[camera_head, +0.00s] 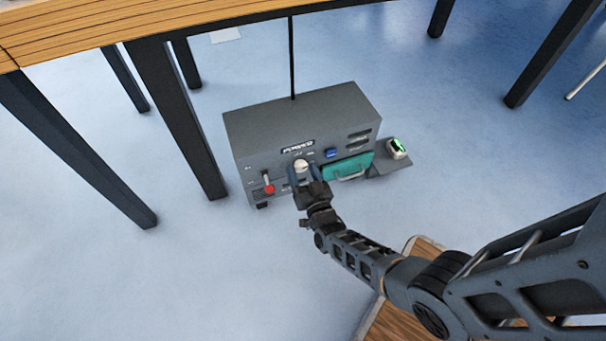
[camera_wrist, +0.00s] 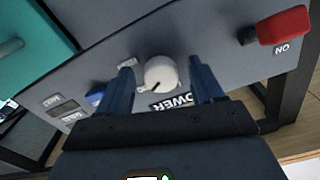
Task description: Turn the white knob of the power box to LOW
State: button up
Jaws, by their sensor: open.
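The grey power box (camera_head: 290,115) stands on the floor below the wooden table. Its white knob (camera_head: 301,165) is on the front face under the POWER label. In the wrist view the white knob (camera_wrist: 161,73) has a dark pointer mark, and the POWER label (camera_wrist: 172,101) appears upside down. My gripper (camera_head: 304,176) is at the front of the box. In the wrist view its two fingers (camera_wrist: 163,82) are open, one on each side of the knob, with gaps between. Whether the fingertips reach around the knob is unclear. The LOW marking is not readable.
A red-handled switch (camera_head: 268,186) is left of the knob, marked ON in the wrist view. A blue button (camera_head: 331,153) and a teal panel with a handle (camera_head: 348,167) are to the right. Table legs (camera_head: 178,120) stand left.

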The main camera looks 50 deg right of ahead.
jog(key=c, duration=1.1)
jog(key=shift+o, duration=0.2)
jog(key=shift+n, duration=0.4)
jog(key=n, duration=0.4)
jog(key=shift+s+d+n, duration=0.1)
jog(key=shift+n, duration=0.3)
jog(key=n+p, duration=0.1)
jog(key=n, duration=0.5)
jog(key=shift+n, duration=0.3)
jog(key=o, duration=1.1)
jog(key=shift+c, duration=0.2)
